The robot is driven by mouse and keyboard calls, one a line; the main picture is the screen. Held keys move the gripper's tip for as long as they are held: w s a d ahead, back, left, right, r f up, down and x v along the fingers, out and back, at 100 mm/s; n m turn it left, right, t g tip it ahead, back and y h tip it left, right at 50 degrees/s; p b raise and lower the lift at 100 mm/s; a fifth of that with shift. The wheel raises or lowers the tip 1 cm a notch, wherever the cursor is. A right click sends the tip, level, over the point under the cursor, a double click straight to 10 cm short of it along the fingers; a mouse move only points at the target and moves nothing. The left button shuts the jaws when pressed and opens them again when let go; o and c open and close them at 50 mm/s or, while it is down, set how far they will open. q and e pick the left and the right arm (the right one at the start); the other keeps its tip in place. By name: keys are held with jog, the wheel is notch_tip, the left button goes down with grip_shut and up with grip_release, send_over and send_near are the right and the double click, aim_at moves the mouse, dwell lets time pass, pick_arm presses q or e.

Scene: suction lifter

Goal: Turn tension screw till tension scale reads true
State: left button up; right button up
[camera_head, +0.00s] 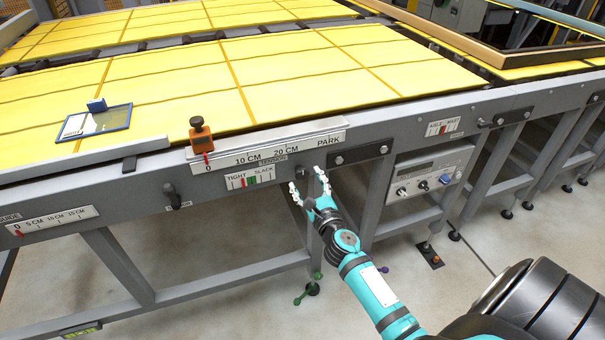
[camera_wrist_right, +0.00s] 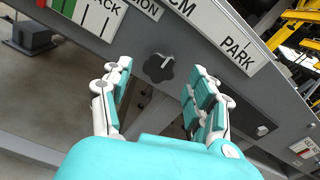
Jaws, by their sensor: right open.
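The tension screw, a black lobed knob (camera_wrist_right: 160,68) with a pale pointer mark, is on the grey frame rail, between my right gripper's fingers in the wrist view. My right gripper (camera_head: 306,178) is open, its white-and-teal fingers on either side of the knob. The fingers look apart from the knob in the wrist view. The tension scale (camera_head: 250,178), marked TIGHT and SLACK with red and green bands, is left of the knob. It is partly cut off at the top of the wrist view (camera_wrist_right: 100,18). Its exact reading is too small to tell. My left gripper is not in view.
Above the knob is a ruler strip (camera_head: 265,148) marked to PARK, with an orange slider block (camera_head: 201,135) at 0. A control box (camera_head: 430,172) hangs to the right. A blue-framed pane (camera_head: 95,123) lies on the yellow table top. A black lever (camera_head: 172,197) sits left of the scale.

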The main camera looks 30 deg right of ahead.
aim_at(303, 176)
jog(key=shift+x, duration=1.95)
jog(key=shift+a, duration=0.1)
jog(key=c, duration=1.2)
jog(key=shift+n, duration=0.4)
